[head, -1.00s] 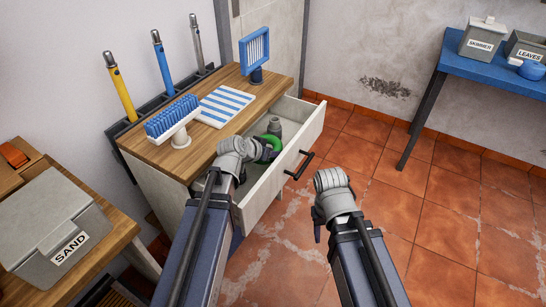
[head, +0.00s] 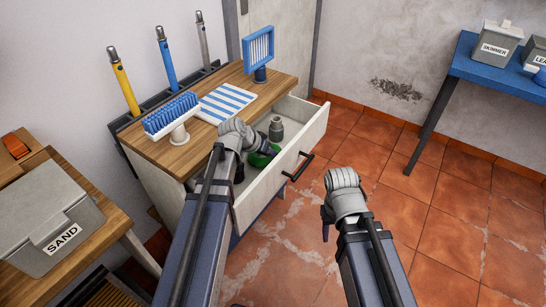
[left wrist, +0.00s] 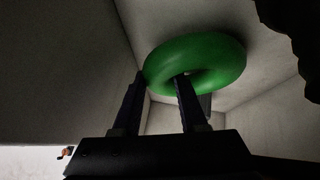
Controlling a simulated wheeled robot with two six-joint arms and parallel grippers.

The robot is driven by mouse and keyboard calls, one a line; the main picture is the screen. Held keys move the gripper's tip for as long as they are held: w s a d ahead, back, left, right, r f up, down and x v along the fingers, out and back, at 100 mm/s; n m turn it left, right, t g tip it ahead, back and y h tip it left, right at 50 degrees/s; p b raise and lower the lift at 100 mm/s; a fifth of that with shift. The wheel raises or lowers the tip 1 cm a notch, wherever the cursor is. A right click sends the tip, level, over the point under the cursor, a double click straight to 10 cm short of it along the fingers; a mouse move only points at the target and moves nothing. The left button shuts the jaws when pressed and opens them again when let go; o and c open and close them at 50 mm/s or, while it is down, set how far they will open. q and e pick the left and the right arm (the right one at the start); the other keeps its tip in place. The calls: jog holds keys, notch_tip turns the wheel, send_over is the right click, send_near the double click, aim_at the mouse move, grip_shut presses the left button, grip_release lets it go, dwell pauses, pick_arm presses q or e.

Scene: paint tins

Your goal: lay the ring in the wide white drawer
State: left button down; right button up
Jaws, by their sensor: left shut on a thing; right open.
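The green ring (head: 259,160) is inside the open wide white drawer (head: 308,146), partly hidden behind my left wrist. My left gripper (head: 268,152) reaches down into the drawer and is shut on the ring. In the left wrist view the ring (left wrist: 205,48) is tilted, with one finger of the left gripper (left wrist: 162,78) through its hole and the other at its outer side. Pale drawer walls surround it there; I cannot tell whether it touches the bottom. My right gripper (head: 326,218) is open and empty over the tiled floor, right of the drawer.
A grey fitting (head: 276,128) stands in the drawer's far part. On the wooden top are a blue brush (head: 172,114), a striped cloth (head: 226,102) and a blue-framed tool (head: 258,47). A SAND bin (head: 45,215) is at left. Floor at right is clear.

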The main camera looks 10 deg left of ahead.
pick_arm(q)
jog(key=shift+c, duration=2.2)
grip_release()
jog(key=shift+r, duration=0.1)
jog(key=shift+s+r+p, duration=0.15)
jog(key=shift+r+p, duration=0.1)
jog(key=shift+p, duration=0.1)
jog(key=p+v, duration=0.9)
jog(key=v, duration=0.2)
jog(key=shift+r, duration=0.15)
jog(key=shift+s+a, duration=0.1)
jog(key=shift+a, duration=0.05)
